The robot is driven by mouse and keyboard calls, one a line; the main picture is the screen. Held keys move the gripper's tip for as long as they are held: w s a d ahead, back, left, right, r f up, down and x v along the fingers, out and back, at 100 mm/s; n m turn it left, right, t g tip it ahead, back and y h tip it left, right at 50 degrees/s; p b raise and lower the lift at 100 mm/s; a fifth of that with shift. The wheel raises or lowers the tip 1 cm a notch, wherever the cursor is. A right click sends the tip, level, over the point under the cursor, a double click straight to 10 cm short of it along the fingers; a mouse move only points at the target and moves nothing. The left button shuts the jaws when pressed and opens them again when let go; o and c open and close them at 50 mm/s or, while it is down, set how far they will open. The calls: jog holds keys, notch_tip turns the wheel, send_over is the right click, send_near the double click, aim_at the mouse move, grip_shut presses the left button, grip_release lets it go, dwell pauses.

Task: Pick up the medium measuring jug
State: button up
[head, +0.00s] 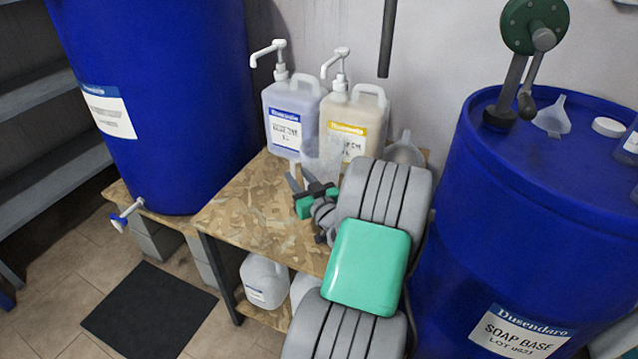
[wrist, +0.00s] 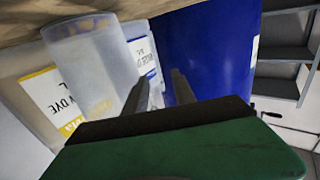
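A clear, frosted measuring jug (wrist: 93,75) stands upright close to my gripper, at the left in the wrist view. In the head view it is a faint translucent shape (head: 318,165) in front of the two pump bottles. Its size against other jugs cannot be told. My gripper (head: 299,179) is low over the wooden bench, with its fingers apart and nothing between them. In the wrist view the fingers (wrist: 160,88) point toward the blue drum, and the jug is beside the left finger, not between them. Whether they touch is unclear.
A blue-labelled pump bottle (head: 290,112) and a yellow-labelled one (head: 350,125) stand behind. A large blue drum (head: 160,90) is left; another (head: 530,220) is right. A translucent vessel (head: 405,152) is partly hidden by my arm. The bench's left front (head: 240,210) is clear.

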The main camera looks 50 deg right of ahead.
aim_at(291, 168)
jog(key=x, duration=0.7)
jog(key=shift+f, duration=0.25)
grip_shut()
dwell(1.0)
